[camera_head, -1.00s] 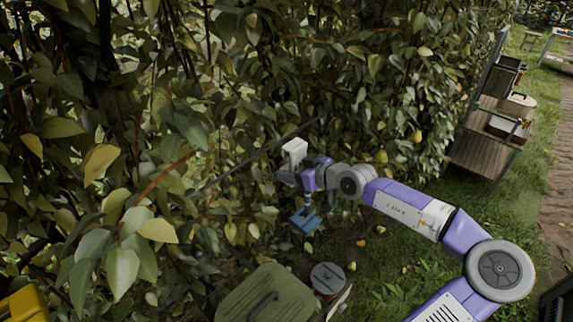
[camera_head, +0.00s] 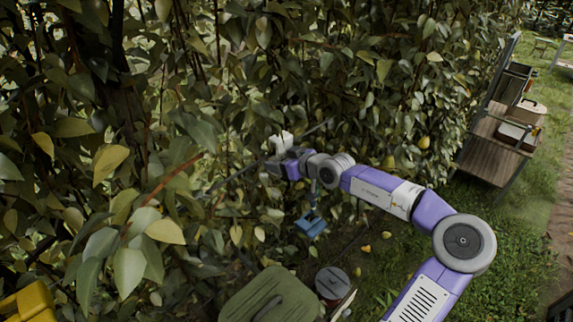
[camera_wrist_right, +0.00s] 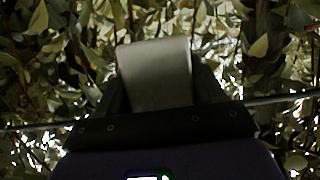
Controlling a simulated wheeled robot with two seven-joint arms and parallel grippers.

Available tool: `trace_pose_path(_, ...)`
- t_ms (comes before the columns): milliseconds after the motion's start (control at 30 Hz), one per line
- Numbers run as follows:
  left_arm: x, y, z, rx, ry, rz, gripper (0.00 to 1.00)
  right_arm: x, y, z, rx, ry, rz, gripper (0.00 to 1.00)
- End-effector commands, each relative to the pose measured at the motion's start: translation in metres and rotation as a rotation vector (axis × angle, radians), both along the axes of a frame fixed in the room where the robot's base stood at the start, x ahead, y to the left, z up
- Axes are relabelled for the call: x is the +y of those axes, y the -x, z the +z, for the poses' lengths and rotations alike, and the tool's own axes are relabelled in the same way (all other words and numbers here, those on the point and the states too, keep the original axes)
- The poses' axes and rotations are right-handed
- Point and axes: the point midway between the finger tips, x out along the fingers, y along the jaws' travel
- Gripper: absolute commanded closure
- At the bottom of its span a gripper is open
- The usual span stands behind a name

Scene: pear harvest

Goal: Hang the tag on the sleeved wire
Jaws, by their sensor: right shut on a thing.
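A pale, block-like tag (camera_head: 281,143) stands up from my right gripper (camera_head: 275,160), which is shut on it. In the right wrist view the tag (camera_wrist_right: 155,70) sits between the dark fingers (camera_wrist_right: 163,98), with its far end free. A thin dark wire (camera_head: 232,176) slants through the foliage behind the gripper. In the right wrist view the wire (camera_wrist_right: 280,98) shows on both sides of the gripper, which hides its middle. Whether the tag touches the wire, and where the sleeve is, I cannot tell. My left gripper is not in view.
Dense leafy branches (camera_head: 110,160) surround the gripper. A blue object (camera_head: 311,226) is below it. A green lidded container (camera_head: 270,298) and a round grey-lidded bin (camera_head: 332,282) stand at the bottom. A shelf (camera_head: 490,160) stands right; grass is open before it.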

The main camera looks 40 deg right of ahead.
Motion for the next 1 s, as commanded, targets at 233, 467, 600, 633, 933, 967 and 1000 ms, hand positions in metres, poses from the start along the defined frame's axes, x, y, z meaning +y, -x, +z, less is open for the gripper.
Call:
trace_pose_path(233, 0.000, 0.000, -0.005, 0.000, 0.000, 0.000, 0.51, 0.001, -0.009, -0.012, -0.001, 0.000, 0.000, 0.63)
trace_pose_path(467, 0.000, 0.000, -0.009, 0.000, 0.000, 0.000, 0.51, 0.001, -0.008, -0.024, -0.001, 0.000, 0.000, 0.63)
trace_pose_path(600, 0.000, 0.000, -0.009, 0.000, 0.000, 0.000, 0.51, 0.001, -0.008, -0.027, -0.001, 0.000, 0.000, 0.63)
trace_pose_path(633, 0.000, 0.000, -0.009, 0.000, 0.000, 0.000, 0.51, 0.001, -0.008, -0.027, -0.001, 0.000, 0.000, 0.63)
trace_pose_path(933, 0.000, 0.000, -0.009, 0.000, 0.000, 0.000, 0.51, 0.001, -0.008, -0.028, -0.001, 0.000, 0.000, 0.29)
trace_pose_path(967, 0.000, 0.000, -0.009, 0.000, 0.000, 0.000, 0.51, 0.001, -0.008, -0.028, -0.001, 0.000, 0.000, 0.24)
trace_pose_path(1000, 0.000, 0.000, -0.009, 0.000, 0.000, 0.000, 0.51, 0.001, -0.008, -0.028, -0.001, 0.000, 0.000, 0.18)
